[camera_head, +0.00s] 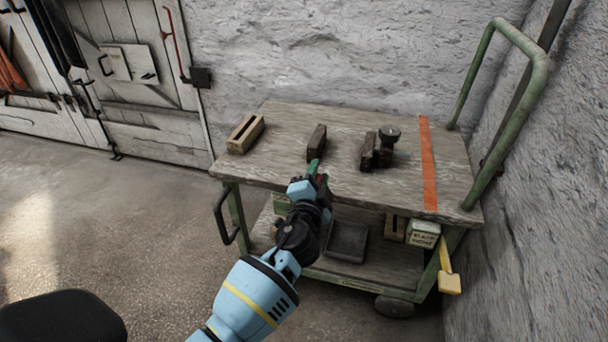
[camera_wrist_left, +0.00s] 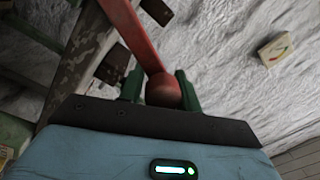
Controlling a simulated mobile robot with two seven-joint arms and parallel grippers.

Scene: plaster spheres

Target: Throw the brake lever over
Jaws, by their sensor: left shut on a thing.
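The brake lever is a red bar with a round red knob (camera_wrist_left: 162,90), clearest in the left wrist view. The bar runs from the knob up and left out of the picture. My left gripper (camera_wrist_left: 160,88) has its green fingers on either side of the knob and is shut on it. In the head view my left gripper (camera_head: 317,172) is at the front edge of the trolley (camera_head: 285,178), and the lever is mostly hidden there by the gripper and arm. My right gripper is in neither view.
Stone walls stand behind and right.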

